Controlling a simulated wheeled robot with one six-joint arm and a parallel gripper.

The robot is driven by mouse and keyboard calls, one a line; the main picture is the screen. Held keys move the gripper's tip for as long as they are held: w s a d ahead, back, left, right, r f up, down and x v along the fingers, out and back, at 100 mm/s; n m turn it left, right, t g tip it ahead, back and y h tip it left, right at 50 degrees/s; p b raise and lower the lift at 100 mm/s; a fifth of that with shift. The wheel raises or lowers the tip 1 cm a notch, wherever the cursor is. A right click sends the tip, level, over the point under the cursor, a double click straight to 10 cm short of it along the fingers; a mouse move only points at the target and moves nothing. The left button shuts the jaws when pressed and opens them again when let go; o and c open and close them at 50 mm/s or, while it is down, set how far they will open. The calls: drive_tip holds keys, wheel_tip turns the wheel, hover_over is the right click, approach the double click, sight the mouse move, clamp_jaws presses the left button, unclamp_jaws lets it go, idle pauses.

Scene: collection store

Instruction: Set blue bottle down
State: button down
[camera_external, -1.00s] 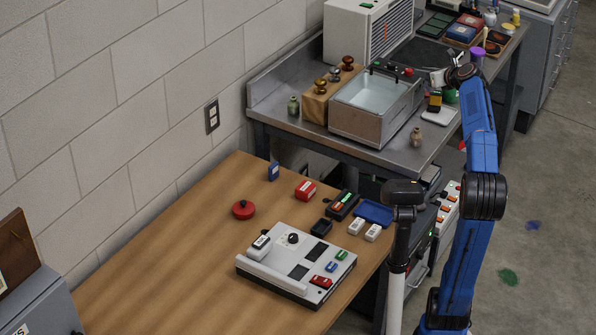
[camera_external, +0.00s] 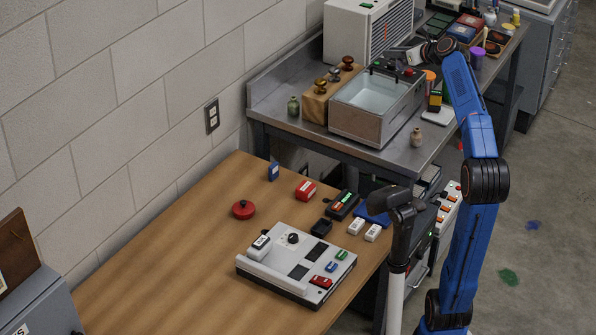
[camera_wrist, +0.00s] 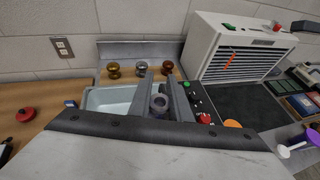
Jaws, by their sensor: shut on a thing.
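My gripper (camera_external: 408,53) is at the end of the blue arm, above the back right of the sink-like metal basin (camera_external: 352,121). In the wrist view my gripper (camera_wrist: 160,84) has its two grey fingers closed around a round grey-blue neck with a dark opening. I take this as the blue bottle (camera_wrist: 159,103), seen from above. Its lower body is hidden, and I cannot tell its height above the bench. The pale basin (camera_wrist: 98,99) shows to the left of the fingers. The bottle cannot be made out in the external view.
A purple cup (camera_external: 477,58) and an orange disc (camera_external: 429,75) are near the arm.

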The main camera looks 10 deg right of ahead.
drive_tip(key=s+a+r+n+g+y, duration=0.1)
drive_tip(key=a+n+g+y, duration=0.3)
drive_tip(key=a, duration=1.7)
drive_tip(key=s+a+n+g+y, duration=0.2)
drive_tip(key=a+n+g, duration=0.25)
drive_tip(key=a, duration=1.65)
drive_tip(key=s+a+f+n+g, duration=0.1)
drive_tip(key=s+a+n+g, duration=0.4)
drive_tip(key=s+a, duration=1.05)
drive_tip(key=s+a+f+n+g, duration=0.1)
drive_tip(key=s+a+n+g, duration=0.3)
drive_tip(key=s+a, duration=1.2)
drive_tip(key=w+f, duration=0.1)
drive_tip(key=f, duration=1.1)
drive_tip(key=w+a+f, duration=0.1)
drive_tip(key=f, duration=1.1)
drive_tip(key=w+a+f, duration=0.1)
drive_tip(key=f, duration=1.2)
drive_tip(key=shift+w+a, duration=0.15)
drive_tip(key=shift+w, duration=0.05)
drive_tip(key=c, duration=1.6)
unclamp_jaws()
drive_tip(key=shift+f, duration=0.1)
drive_tip(key=shift+c, duration=0.2)
